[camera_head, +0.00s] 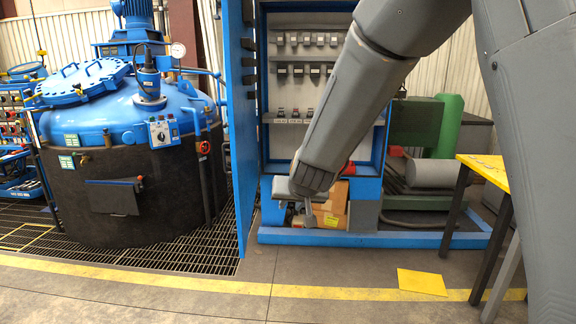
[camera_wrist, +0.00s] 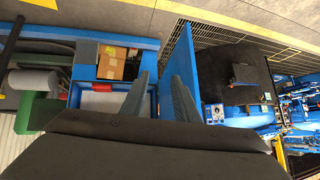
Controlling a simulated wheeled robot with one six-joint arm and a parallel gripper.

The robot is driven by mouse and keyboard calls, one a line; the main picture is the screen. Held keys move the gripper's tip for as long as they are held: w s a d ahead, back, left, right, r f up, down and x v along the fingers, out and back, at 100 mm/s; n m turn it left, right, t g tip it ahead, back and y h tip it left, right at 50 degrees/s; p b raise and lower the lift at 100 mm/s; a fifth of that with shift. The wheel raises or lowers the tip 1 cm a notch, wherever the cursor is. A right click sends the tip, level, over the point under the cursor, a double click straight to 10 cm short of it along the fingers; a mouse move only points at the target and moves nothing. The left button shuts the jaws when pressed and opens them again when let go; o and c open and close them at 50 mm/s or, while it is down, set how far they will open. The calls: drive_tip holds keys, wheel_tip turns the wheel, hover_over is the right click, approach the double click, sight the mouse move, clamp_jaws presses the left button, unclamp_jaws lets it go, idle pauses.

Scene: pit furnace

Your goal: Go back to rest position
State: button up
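My gripper (camera_head: 298,203) hangs at the end of my grey arm, in front of the lower part of the open blue cabinet (camera_head: 265,170). In the wrist view my gripper (camera_wrist: 162,82) shows two grey fingers with a gap between them and nothing held. It is open. The arm reaches down and to the left across the head view. Behind the gripper, cardboard boxes (camera_head: 337,200) sit in the cabinet's lower bay; the arm and gripper partly hide them.
The cabinet's open blue door (camera_head: 240,130) stands left of my gripper. Further left is the blue and black furnace (camera_head: 120,195). A yellow table (camera_head: 487,168) and green machine (camera_head: 440,125) are at right.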

drive_tip(key=s+d+f+g, duration=0.2)
drive_tip(key=s+d, duration=0.4)
drive_tip(key=s, duration=0.4)
drive_tip(key=s+d+f+g+h, duration=0.1)
drive_tip(key=s+d+f+g, duration=0.2)
drive_tip(key=s+d, duration=0.3)
drive_tip(key=s+d+f+g+h, duration=0.1)
drive_tip(key=s+d+f+g, duration=0.2)
drive_tip(key=s, duration=1.2)
drive_tip(key=d+g, duration=0.1)
drive_tip(key=d, duration=0.2)
drive_tip(key=shift+s+d, duration=0.15)
drive_tip(key=shift+s, duration=0.15)
